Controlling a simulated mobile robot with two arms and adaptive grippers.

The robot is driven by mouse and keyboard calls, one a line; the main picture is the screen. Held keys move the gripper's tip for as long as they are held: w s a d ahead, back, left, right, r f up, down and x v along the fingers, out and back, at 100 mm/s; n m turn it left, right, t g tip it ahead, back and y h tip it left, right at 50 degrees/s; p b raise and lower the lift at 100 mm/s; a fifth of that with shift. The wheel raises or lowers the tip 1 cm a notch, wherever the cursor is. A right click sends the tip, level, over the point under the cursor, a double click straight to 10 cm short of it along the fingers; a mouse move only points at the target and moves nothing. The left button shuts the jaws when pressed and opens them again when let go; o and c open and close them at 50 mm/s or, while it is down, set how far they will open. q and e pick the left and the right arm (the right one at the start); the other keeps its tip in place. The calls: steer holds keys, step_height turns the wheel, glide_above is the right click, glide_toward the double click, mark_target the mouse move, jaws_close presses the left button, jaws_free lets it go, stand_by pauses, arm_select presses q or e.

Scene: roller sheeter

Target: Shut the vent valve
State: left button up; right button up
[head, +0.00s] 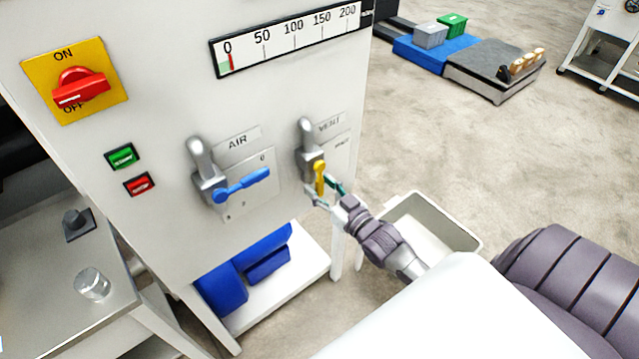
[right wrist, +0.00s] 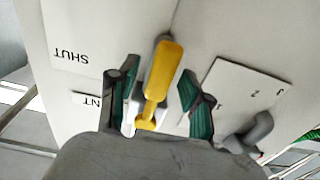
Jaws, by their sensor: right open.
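The vent valve (head: 307,150) is a grey pipe fitting with a yellow handle (head: 320,176), on the white panel under the VENT label. In the head view the handle hangs roughly straight down. In the right wrist view the yellow handle (right wrist: 163,75) stands between the two fingers. My right gripper (head: 323,192) is open around the handle, with a gap visible on both sides in the wrist view (right wrist: 160,85). An upside-down SHUT plate (right wrist: 85,40) shows to the left there. My left gripper is not in view.
The air valve with its blue handle (head: 242,187) is left of the vent valve. A red rotary switch (head: 80,88), green button (head: 122,157) and red button (head: 139,184) are on the panel. A gauge (head: 290,38) is above. A pale bin (head: 463,236) stands behind my right arm.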

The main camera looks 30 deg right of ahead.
steer(key=shift+w, duration=0.35)
jaws_close()
